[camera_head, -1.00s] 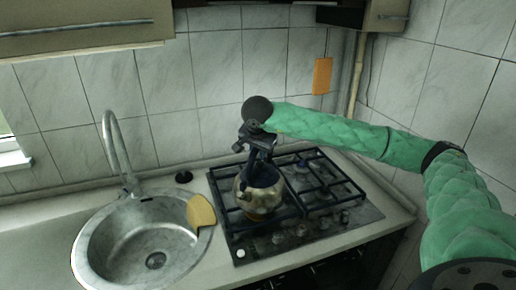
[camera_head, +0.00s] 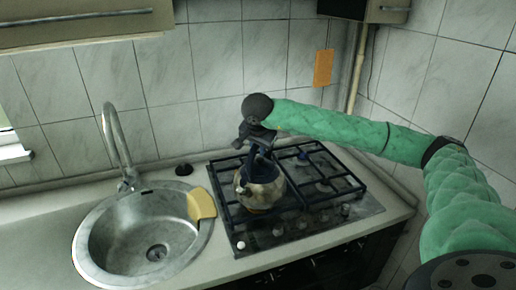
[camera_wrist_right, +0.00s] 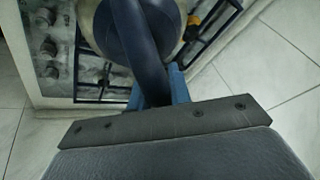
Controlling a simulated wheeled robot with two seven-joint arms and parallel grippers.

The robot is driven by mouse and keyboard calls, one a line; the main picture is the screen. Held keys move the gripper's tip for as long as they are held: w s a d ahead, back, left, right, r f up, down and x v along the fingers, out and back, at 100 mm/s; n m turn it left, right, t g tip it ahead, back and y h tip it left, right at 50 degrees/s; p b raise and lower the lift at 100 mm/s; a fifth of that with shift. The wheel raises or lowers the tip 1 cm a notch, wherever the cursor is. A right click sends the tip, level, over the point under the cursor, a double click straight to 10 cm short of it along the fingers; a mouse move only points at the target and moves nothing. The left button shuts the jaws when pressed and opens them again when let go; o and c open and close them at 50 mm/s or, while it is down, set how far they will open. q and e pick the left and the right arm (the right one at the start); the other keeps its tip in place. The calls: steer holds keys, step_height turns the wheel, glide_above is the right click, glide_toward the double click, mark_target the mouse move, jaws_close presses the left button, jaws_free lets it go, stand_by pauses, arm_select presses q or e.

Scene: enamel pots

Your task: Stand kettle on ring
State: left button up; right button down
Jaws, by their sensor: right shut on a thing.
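The kettle (camera_head: 264,193), a rounded pale metal pot with a dark top and a spout to the left, is over the left front part of the black hob grate (camera_head: 309,206). Whether its base touches the grate is not clear. The ring under it is hidden by the kettle. My right gripper (camera_head: 257,158) reaches down from above and is shut on the kettle's dark handle. In the right wrist view, the blue fingers (camera_wrist_right: 160,92) close around the dark curved handle (camera_wrist_right: 134,35), with the kettle body (camera_wrist_right: 108,32) beyond. My left gripper is not in view.
A round steel sink (camera_head: 88,262) with a tall tap (camera_head: 117,150) is left of the hob. A yellow block-like thing (camera_head: 201,203) lies at the sink's right rim. Knobs (camera_head: 322,215) line the hob's front. The right rear grate area is free.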

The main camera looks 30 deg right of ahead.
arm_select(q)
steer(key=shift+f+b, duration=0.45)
arm_select(e)
steer(key=shift+f, duration=0.4)
steer(key=c, duration=1.2)
jaws_free()
steer(key=shift+f, duration=0.1)
steer(key=b+v, duration=0.2)
steer(key=v, duration=0.5)
steer(key=shift+r+b, duration=0.25)
steer(key=shift+b, duration=0.1)
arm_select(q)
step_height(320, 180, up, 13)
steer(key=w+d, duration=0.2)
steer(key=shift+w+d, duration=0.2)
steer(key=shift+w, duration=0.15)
arm_select(e)
steer(key=shift+s+a+r, duration=0.1)
steer(key=shift+s+r, duration=0.05)
steer(key=shift+r, duration=0.1)
steer(key=shift+a, duration=0.1)
